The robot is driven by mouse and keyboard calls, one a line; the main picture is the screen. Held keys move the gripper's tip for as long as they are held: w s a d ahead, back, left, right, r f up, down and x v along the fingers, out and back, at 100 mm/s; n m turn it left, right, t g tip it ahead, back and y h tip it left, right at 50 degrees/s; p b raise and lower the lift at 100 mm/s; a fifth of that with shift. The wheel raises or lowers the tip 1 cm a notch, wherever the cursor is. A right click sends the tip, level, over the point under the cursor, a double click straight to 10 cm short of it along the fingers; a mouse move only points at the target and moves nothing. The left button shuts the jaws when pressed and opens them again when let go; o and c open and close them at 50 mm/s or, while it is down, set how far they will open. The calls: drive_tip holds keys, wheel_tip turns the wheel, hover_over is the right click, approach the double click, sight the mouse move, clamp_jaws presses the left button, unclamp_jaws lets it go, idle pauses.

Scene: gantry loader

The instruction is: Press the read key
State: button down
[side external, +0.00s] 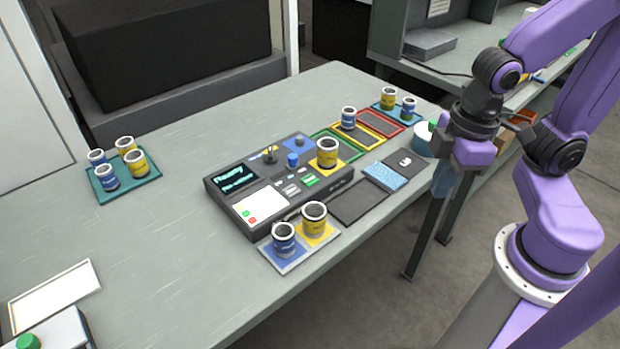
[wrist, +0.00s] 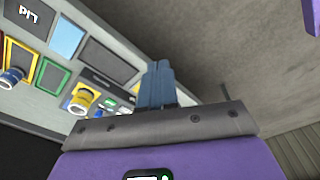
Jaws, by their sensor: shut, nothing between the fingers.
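The dark instrument (side external: 338,186) stands on the bench, with a screen (side external: 235,178), a white panel (side external: 262,205) with small red and green marks, and a group of small keys. One key is green (side external: 310,181) and several others are whitish; their labels are too small to tell which is the read key. My gripper (side external: 441,185) is off to the right, near the bench edge, apart from the instrument. Its blue fingers (wrist: 158,82) are shut and empty in the wrist view. That view shows only part of the instrument, partly hidden by my gripper.
A yellow can (side external: 327,153) stands on the instrument. Two cans (side external: 314,218) stand on the blue and yellow pad in front. A teal tray (side external: 145,190) holds several cans at left. Coloured frames, a dark mat (side external: 360,203) and a light-blue pad (side external: 384,177) lie right of the instrument.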

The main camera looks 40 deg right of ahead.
drive_tip(key=w+a+f+m+t+y, duration=0.1)
drive_tip(key=w+a+m+t, duration=0.15)
drive_tip(key=w, duration=0.35)
drive_tip(key=w+a+m+t+y, duration=0.1)
drive_tip(key=w+m, duration=0.3)
drive_tip(key=w, duration=0.3)
drive_tip(key=m+t+y, duration=0.3)
drive_tip(key=m, duration=0.4)
hover_over(314, 179)
drive_tip(key=shift+f+n, duration=0.25)
drive_tip(key=shift+f, duration=0.4)
drive_tip(key=shift+f, duration=0.15)
drive_tip(key=shift+f, duration=4.25)
drive_tip(key=shift+f, duration=0.1)
drive_tip(key=shift+f, duration=0.35)
drive_tip(key=shift+f, duration=0.35)
drive_tip(key=shift+s+r, duration=0.1)
drive_tip(key=shift+r, duration=0.7)
